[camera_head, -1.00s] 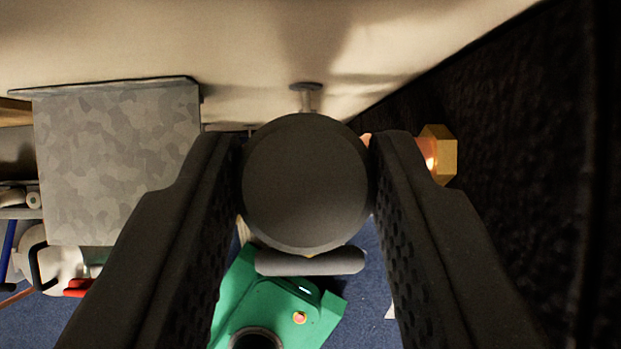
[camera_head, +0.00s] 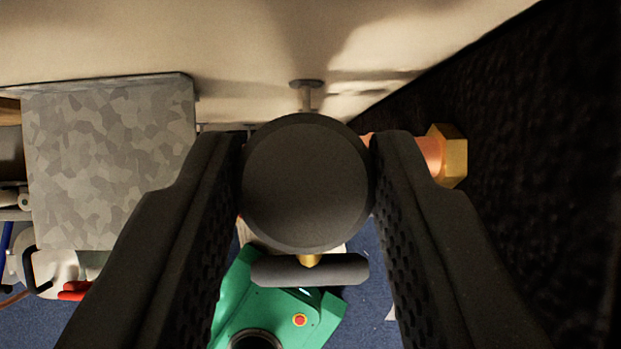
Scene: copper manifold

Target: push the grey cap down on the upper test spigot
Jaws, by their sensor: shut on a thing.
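The grey cap (camera_head: 306,183) is a dark round disc seen end-on in the middle of the view. My gripper (camera_head: 306,180) is shut on it, with one black finger on each side. The upper test spigot is hidden behind the cap, so I cannot tell whether the cap touches it. A copper pipe (camera_head: 428,153) with a brass hex end (camera_head: 452,156) sticks out to the right behind the right finger. A grey bar handle (camera_head: 310,269) with a bit of brass above it shows just below the cap.
A pale wall (camera_head: 240,40) with a small bracket (camera_head: 306,88) lies at the top. A galvanised box (camera_head: 108,160) stands at left, a dark rough wall (camera_head: 540,180) at right. A green machine (camera_head: 275,305) with a red button sits below on blue floor. Red-handled items lie at lower left.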

